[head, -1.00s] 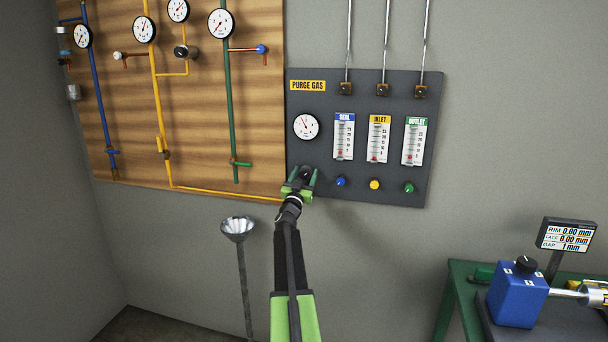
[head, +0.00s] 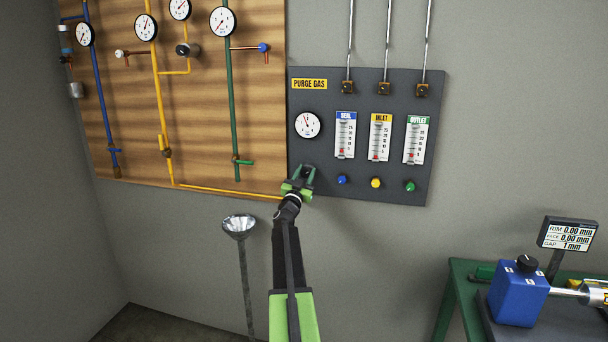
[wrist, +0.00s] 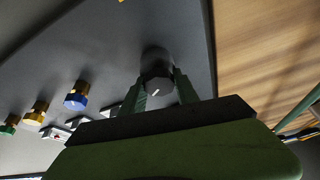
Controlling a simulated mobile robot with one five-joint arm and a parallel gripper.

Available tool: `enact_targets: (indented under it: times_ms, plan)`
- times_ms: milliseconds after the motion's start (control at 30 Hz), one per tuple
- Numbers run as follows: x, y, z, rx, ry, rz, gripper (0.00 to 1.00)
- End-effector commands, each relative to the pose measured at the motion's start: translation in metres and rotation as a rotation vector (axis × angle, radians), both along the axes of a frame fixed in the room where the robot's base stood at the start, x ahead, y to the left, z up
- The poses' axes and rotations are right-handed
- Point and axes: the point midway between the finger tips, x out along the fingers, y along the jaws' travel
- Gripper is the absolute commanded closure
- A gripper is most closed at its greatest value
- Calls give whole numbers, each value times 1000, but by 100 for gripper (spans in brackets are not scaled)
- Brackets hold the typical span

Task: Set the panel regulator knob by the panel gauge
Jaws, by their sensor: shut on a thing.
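The dark regulator knob (head: 307,172) sits at the lower left of the grey purge gas panel (head: 360,85). My gripper (head: 302,178) reaches up to it from below, with its green fingers on both sides of the knob. In the wrist view the black knob (wrist: 157,68) lies between the two fingertips (wrist: 162,84), and a short white mark shows on its face. The gripper is shut on the knob. The round white panel gauge (head: 307,125) is above the knob; its needle points to the upper left. Its numbers are too small to read.
Right of the gripper are blue (head: 342,180), yellow (head: 376,183) and green (head: 410,186) knobs under three flowmeters. A wooden board (head: 265,100) with pipes and gauges adjoins on the left. A funnel (head: 239,224) stands below left; a green bench (head: 455,290) is at right.

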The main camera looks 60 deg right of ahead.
Motion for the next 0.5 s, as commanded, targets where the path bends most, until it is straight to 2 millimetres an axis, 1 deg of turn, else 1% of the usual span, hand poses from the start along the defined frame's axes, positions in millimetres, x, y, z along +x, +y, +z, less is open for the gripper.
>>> enact_targets:
  times_ms: [500]
  plan:
    - [-2, -3, 2, 123, -396, -3, 100]
